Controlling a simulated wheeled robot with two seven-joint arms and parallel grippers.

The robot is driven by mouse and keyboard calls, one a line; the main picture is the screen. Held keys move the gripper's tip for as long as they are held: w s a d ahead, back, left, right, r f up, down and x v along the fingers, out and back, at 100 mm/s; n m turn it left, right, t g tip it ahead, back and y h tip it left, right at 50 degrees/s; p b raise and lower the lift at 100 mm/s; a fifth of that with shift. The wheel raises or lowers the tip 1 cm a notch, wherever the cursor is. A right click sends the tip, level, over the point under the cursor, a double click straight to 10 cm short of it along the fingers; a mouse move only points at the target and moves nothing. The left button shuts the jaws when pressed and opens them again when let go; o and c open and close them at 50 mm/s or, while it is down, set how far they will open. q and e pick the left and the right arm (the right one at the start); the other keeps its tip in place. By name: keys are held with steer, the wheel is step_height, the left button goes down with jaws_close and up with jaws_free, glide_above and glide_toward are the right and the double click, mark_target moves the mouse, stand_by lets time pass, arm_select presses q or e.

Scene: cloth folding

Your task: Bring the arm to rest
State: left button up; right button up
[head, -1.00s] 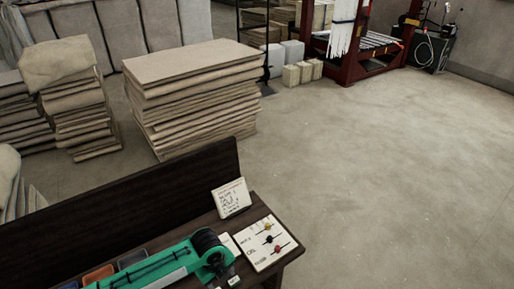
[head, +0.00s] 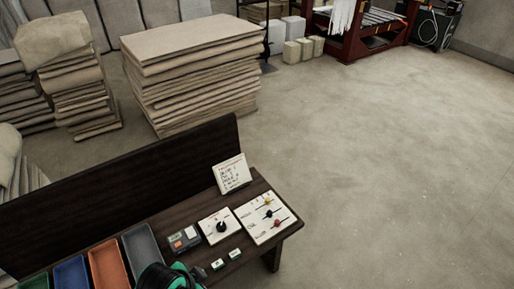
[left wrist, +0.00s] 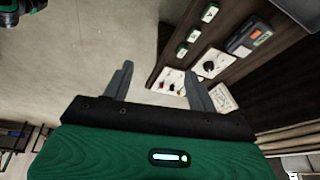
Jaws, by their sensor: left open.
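My left gripper (left wrist: 158,82) shows in the left wrist view with its two grey fingers spread apart and nothing between them. Beyond the fingers are the edge of the wooden bench (left wrist: 225,68) and its control panels. In the head view, only a green and black part of my arm shows at the bottom edge, in front of the bench; the fingertips are not visible there. My right gripper is not in view. No cloth is in the gripper.
The bench (head: 150,222) carries coloured trays (head: 108,262), a dial panel (head: 219,226), a slider panel (head: 265,217) and a small sign (head: 231,173). A stack of folded cloth (head: 195,75) stands behind. The floor (head: 400,170) at the right is clear.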

arm_select(q)
steer(key=s+a+r+n+y, duration=0.2)
steer(key=s+a+n, duration=0.5)
steer(key=a, duration=0.2)
step_height(320, 180, down, 26)
steer(key=g+p, duration=0.1)
steer(key=p, duration=0.2)
steer(key=s+a+f+g+p, duration=0.1)
steer(key=s+a+f+p, duration=0.1)
steer(key=s+f, duration=1.7)
steer(key=shift+a+f+m+g+y, duration=0.3)
steer(key=shift+a, duration=0.25)
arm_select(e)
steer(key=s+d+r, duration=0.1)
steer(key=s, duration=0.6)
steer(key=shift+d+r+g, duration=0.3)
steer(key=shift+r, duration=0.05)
